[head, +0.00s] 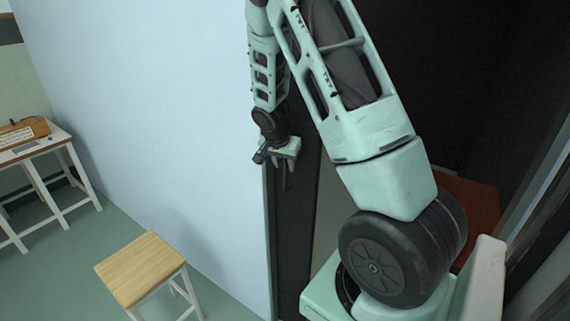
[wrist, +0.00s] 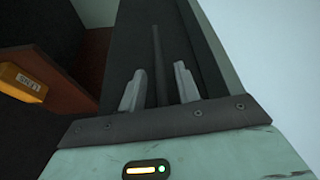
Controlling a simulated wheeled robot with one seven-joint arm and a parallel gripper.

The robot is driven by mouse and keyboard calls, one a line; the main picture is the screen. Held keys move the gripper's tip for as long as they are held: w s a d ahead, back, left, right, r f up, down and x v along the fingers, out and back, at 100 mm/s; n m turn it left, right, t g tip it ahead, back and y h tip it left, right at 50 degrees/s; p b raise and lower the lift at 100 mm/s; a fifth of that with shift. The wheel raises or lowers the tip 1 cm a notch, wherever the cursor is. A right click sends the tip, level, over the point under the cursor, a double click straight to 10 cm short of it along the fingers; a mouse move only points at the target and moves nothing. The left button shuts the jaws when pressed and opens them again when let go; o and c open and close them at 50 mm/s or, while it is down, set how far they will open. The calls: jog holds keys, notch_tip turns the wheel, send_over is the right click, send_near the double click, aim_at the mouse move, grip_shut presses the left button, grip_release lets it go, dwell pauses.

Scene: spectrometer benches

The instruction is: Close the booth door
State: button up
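The booth door appears to be the dark panel (head: 292,235) below and behind my gripper in the head view, beside the pale blue wall. It also shows as a dark panel (wrist: 138,40) in the wrist view. A thin dark upright bar (wrist: 157,65), apparently its handle, runs between my fingers; its lower part shows in the head view (head: 285,182). My gripper (head: 283,163) is open, with one finger on each side of the bar. In the wrist view my gripper (wrist: 159,80) shows gaps between both fingers and the bar. My arm hides much of the doorway.
The pale blue wall (head: 150,110) stands left of the door. A wooden-topped stool (head: 141,268) and a white table (head: 30,150) stand on open green floor. The wrist view shows a brown shelf (wrist: 75,88) with an orange box (wrist: 22,82) on the left.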

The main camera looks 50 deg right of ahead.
jog(key=shift+x, duration=1.05)
grip_shut()
